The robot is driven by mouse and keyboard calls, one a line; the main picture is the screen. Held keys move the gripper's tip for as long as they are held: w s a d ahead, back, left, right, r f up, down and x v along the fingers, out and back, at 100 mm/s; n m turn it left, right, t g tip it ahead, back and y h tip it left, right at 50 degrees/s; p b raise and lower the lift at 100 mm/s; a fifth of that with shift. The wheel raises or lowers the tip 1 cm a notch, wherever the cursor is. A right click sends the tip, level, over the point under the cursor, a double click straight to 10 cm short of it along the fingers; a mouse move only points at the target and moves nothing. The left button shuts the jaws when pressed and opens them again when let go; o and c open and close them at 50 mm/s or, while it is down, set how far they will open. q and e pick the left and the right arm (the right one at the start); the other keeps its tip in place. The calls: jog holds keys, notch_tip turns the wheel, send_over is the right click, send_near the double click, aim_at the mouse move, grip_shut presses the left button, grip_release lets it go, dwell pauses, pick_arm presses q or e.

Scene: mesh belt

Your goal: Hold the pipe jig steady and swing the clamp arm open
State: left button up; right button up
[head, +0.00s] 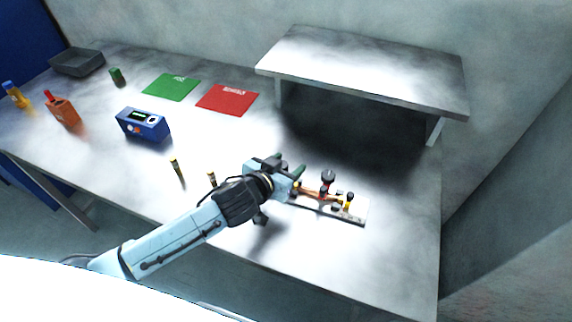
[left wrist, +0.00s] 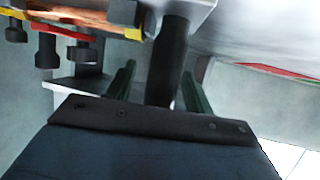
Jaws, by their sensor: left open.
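The pipe jig (head: 358,214) is a pale plate on the table right of centre, with a copper pipe (head: 312,192), yellow parts and black knobs on it. A red part with a dark knob (head: 327,177) stands over the pipe; I cannot tell how the clamp arm is set. My left gripper (head: 290,168) is open at the jig's left end and hides that end. In the left wrist view, a dark upright post (left wrist: 169,62) stands between its two green fingers, with gaps showing beside it. The copper pipe (left wrist: 75,8) and red strip (left wrist: 66,32) show at top left. My right gripper is not in view.
A grey raised shelf (head: 365,70) stands behind the jig. Green (head: 171,87) and red (head: 227,99) mats, a blue meter (head: 143,124), an orange bottle (head: 62,112) and a grey tray (head: 77,62) are to the left. Two small brass-coloured pieces (head: 177,168) stand near my left arm. The table front right is clear.

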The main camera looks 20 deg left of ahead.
pick_arm(q)
jog(key=shift+c, duration=0.4)
dwell(0.6)
dwell(0.3)
grip_shut()
dwell(0.9)
